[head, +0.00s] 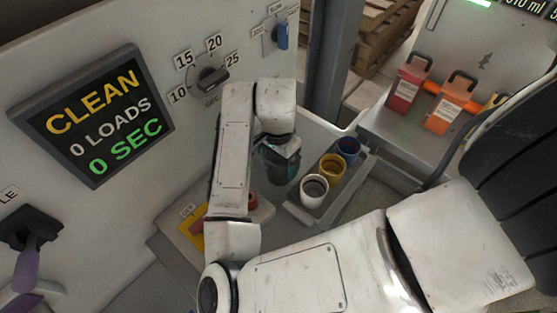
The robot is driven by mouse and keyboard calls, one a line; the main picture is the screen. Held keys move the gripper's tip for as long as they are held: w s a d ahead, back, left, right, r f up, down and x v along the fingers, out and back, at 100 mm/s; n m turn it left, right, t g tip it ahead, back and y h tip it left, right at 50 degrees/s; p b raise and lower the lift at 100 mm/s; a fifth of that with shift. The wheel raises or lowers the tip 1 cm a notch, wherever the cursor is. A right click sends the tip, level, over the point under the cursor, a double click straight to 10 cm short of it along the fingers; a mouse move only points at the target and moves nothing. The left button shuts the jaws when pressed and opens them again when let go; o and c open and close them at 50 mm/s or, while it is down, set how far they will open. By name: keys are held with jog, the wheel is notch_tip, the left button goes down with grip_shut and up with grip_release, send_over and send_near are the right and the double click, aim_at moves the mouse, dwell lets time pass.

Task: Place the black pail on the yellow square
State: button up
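My gripper (279,155) points down over the grey ledge, left of a tray of pails. A dark, cup-like shape, which looks like the black pail (279,169), is directly below it. Its lower edge is close to the ledge, and I cannot tell whether it touches. The fingertips are not clear, so I cannot tell whether they grip it. A yellow patch (194,232) shows on the ledge at lower left, mostly hidden behind my arm. I cannot tell whether it is the yellow square or the face of a button box.
A grey tray (330,214) holds a white pail (314,190), a yellow pail (331,168) and a blue pail (348,150). A red round part (252,201) shows beside my arm. The panel has a dial (212,80) and a screen (95,115). Red (408,86) and orange (449,107) containers stand at right.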

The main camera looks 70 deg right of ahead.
jog(key=shift+f, duration=0.3)
jog(key=shift+f, duration=0.2)
jog(key=o, duration=0.8)
jog(key=shift+r, duration=0.1)
jog(key=shift+r, duration=0.1)
